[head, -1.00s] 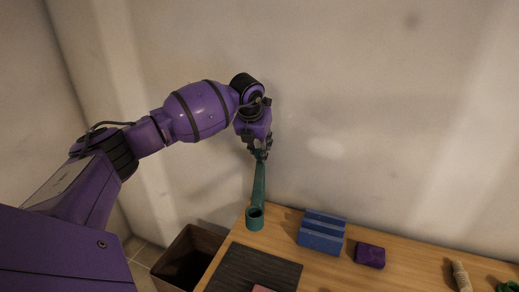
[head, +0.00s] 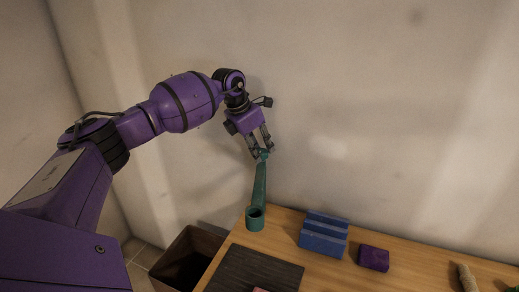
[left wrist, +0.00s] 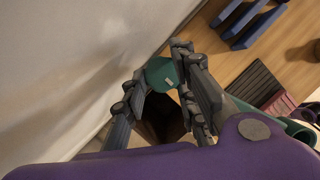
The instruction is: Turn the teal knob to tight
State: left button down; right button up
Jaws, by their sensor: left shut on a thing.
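The teal knob (left wrist: 162,73) sits between the two fingers of my left gripper (left wrist: 163,82) in the left wrist view, with a small pale mark on its face. In the head view the knob (head: 263,154) tops a slanting teal post (head: 259,185) near the table's back left corner. My left gripper (head: 262,150) comes down on it from above, tilted, and is shut on it. The fingers hide part of the knob. My right gripper is not in view.
A blue grooved block (head: 322,242) and a purple block (head: 373,258) stand to the right on the wooden table (head: 420,268). A dark ribbed mat (head: 250,272) lies in front of the post. A brown bin (head: 180,262) is left of the table. A wall rises behind.

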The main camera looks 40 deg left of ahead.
pick_arm(q)
jog(key=shift+w+a+r, duration=0.25)
jog(key=shift+a+r, duration=0.1)
jog(key=shift+r, duration=0.3)
jog(key=c, duration=1.5)
grip_release()
jog(key=shift+c, duration=0.2)
jog(key=shift+f, duration=0.2)
jog(key=shift+d+f, duration=0.2)
jog(key=shift+s, duration=0.1)
jog(key=v, duration=1.2)
jog(key=shift+s+a+f, duration=0.1)
jog(key=shift+f, duration=0.05)
